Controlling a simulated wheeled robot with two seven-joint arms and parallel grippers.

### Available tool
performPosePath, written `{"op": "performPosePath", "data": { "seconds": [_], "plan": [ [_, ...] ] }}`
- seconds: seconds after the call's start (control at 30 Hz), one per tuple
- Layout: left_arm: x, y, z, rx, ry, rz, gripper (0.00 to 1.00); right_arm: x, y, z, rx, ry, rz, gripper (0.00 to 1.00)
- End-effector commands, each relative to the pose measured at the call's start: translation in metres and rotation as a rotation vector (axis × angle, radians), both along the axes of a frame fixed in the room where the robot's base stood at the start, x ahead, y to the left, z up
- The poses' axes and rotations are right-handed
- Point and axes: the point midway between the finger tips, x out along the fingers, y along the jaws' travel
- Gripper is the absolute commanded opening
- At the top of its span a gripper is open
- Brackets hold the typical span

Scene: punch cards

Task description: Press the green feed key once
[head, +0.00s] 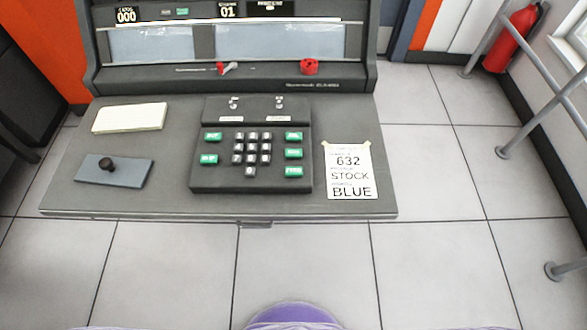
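The keypad (222,180) sits raised in the middle of the grey console desk. Neither of my grippers is in view.
A note (348,172) reading 632, STOCK, BLUE lies right of the keypad. A pale card stack (130,118) and a grey plate (118,176) with a black knob lie left. A red knob (309,66) is behind. Floor in front is clear.

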Motion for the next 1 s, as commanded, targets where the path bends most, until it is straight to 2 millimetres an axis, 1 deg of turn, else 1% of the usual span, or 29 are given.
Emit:
{"op": "performPosePath", "data": {
  "seconds": [0.17, 0.5, 0.77, 1.0],
  "plan": [
    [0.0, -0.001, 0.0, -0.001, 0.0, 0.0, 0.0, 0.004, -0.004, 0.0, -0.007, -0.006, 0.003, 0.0],
    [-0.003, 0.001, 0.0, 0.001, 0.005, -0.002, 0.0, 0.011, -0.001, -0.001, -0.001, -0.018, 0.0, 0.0],
    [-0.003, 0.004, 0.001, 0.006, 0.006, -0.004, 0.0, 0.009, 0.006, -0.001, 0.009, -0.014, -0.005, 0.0],
    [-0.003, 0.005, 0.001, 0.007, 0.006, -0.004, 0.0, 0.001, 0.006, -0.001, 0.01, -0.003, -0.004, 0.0]
  ]
}}
